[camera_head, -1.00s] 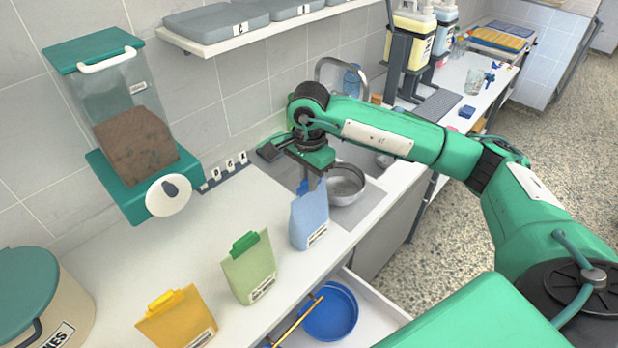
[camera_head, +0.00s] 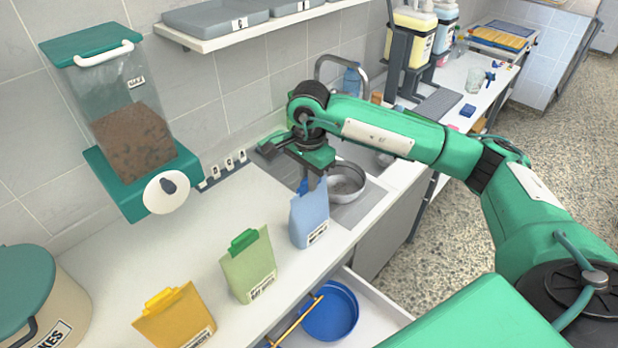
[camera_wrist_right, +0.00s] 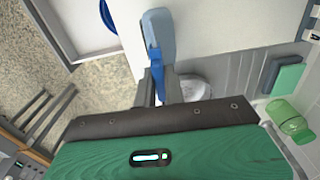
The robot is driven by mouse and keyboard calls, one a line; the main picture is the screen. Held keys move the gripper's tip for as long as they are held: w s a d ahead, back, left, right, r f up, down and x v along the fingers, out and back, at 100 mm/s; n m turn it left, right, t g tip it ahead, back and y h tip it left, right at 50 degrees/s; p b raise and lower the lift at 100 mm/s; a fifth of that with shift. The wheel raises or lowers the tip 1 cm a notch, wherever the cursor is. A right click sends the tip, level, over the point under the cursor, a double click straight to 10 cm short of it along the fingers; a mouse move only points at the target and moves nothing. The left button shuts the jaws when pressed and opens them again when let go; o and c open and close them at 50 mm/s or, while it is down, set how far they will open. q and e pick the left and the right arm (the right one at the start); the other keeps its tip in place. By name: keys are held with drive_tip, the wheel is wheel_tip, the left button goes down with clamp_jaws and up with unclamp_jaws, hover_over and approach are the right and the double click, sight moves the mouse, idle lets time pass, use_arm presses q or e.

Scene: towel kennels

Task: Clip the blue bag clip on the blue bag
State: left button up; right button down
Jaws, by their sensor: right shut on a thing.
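The blue bag (camera_head: 309,221) stands upright on the white counter, near the sink. It also shows in the right wrist view (camera_wrist_right: 160,30), beyond my fingers. My right gripper (camera_head: 311,183) points down just above the bag's top and is shut on the blue bag clip (camera_wrist_right: 154,60). The clip is at the bag's top edge and overlaps it in the wrist view. The fingers hide part of it, and I cannot tell whether its jaws pinch the bag. My left gripper is not in view.
A green bag (camera_head: 250,272) and a yellow bag (camera_head: 178,322), each with a clip on top, stand to the left. A metal bowl (camera_head: 347,184) is just behind the gripper. An open drawer (camera_head: 372,316) with a blue bowl (camera_head: 330,312) lies in front.

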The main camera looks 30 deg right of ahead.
drive_tip(key=shift+f+b, duration=0.45)
drive_tip(key=shift+b, duration=0.6)
idle(1.4)
drive_tip(key=c, duration=0.9)
unclamp_jaws()
drive_tip(key=shift+r, duration=0.1)
drive_tip(key=shift+r+p, duration=0.9)
drive_tip(key=shift+r, duration=1.55)
